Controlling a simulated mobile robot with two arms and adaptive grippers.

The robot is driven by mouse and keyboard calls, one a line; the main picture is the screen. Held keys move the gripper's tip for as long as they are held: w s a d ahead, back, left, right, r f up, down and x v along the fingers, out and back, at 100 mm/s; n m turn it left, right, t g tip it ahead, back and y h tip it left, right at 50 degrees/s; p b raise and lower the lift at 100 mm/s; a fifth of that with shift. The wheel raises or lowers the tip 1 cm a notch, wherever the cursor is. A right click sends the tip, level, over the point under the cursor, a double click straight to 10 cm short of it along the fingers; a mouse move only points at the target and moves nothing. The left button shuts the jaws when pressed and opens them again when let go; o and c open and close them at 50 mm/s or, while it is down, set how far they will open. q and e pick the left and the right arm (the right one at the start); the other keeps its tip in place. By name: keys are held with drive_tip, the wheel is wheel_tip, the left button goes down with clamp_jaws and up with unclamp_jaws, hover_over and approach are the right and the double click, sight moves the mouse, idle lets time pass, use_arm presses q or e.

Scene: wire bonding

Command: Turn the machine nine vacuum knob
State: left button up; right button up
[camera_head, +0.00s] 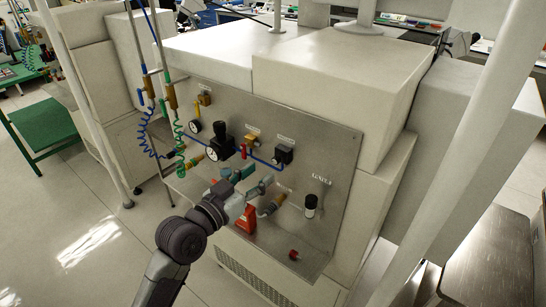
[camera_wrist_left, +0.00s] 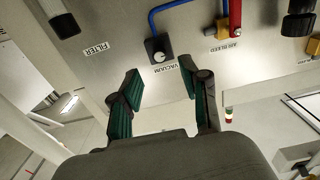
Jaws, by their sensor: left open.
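The vacuum knob (camera_head: 283,155) is a small black square-bodied control on the metal panel, with a blue tube running to it. In the left wrist view, the knob (camera_wrist_left: 158,48) has a pale round centre beside an upside-down VACUUM label (camera_wrist_left: 158,70). My left gripper (camera_head: 252,179) is in front of the panel, lower and to the left of the knob in the head view. In the left wrist view the gripper (camera_wrist_left: 161,80) has its two green-padded fingers spread, with nothing between them. The knob lies just beyond the fingertips, apart from them. My right gripper is not seen.
A red-handled air bleed valve (camera_head: 243,150), a black regulator (camera_head: 222,139) with gauge (camera_head: 213,154) and a filter (camera_head: 312,204) project from the panel around the gripper. Coiled blue (camera_head: 147,135) and green (camera_head: 179,145) hoses hang at its left. A pale post (camera_head: 460,150) stands at right.

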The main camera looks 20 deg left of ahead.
sight(274, 161)
use_arm(q)
drive_tip(key=p+x, duration=0.1)
drive_tip(key=x, duration=0.5)
drive_tip(key=shift+c, duration=0.3)
clamp_jaws()
